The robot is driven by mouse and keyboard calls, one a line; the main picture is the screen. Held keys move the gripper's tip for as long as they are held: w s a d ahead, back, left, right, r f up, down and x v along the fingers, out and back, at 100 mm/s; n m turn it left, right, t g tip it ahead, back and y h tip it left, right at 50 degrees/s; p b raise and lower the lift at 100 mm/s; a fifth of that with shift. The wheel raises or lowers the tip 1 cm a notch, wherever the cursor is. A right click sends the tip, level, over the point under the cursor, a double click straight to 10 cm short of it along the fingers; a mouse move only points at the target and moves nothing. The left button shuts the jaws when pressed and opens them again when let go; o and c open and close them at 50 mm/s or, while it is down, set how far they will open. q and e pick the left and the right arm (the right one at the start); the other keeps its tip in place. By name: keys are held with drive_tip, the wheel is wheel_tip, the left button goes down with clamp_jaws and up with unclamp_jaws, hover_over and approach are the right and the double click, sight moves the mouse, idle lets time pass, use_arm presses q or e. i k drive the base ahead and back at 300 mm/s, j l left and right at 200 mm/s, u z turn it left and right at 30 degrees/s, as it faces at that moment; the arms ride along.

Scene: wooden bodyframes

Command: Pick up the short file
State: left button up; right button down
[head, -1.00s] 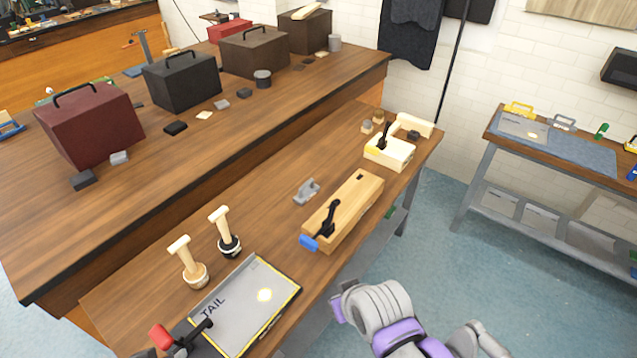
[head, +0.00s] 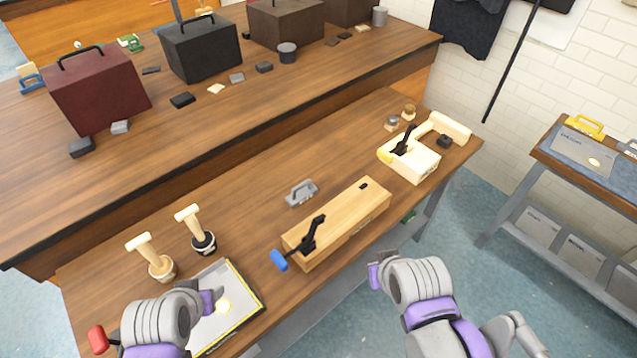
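I cannot tell for sure which tool is the short file. A short cream wooden block with a black lever handle (head: 424,160) lies toward the bench's far right end. A longer wooden block (head: 340,222) with a black lever and blue knob lies in the middle. A small grey handled tool (head: 302,192) sits behind the long block. My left gripper (head: 210,302) is over the grey panel (head: 240,295) at the front left; its fingers are mostly hidden. My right gripper (head: 374,277) is beyond the bench's front edge, apart from all tools, its opening unclear.
Two cream-handled tools (head: 149,257) stand upright at the bench's left. A red knob (head: 98,339) shows beside my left arm. A higher wooden counter (head: 200,135) with metal boxes runs behind. A side table (head: 590,165) stands right, past open floor.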

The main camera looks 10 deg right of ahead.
sight(301, 193)
drive_tip(key=i+l, duration=0.15)
drive_tip(key=l, duration=0.2)
drive_tip(key=i+l, duration=0.1)
drive_tip(key=l, duration=0.25)
drive_tip(key=i+l, duration=0.15)
drive_tip(key=l, duration=0.15)
drive_tip(key=i+l, duration=0.15)
drive_tip(key=l, duration=0.2)
drive_tip(key=i+l, duration=0.1)
drive_tip(key=l, duration=0.25)
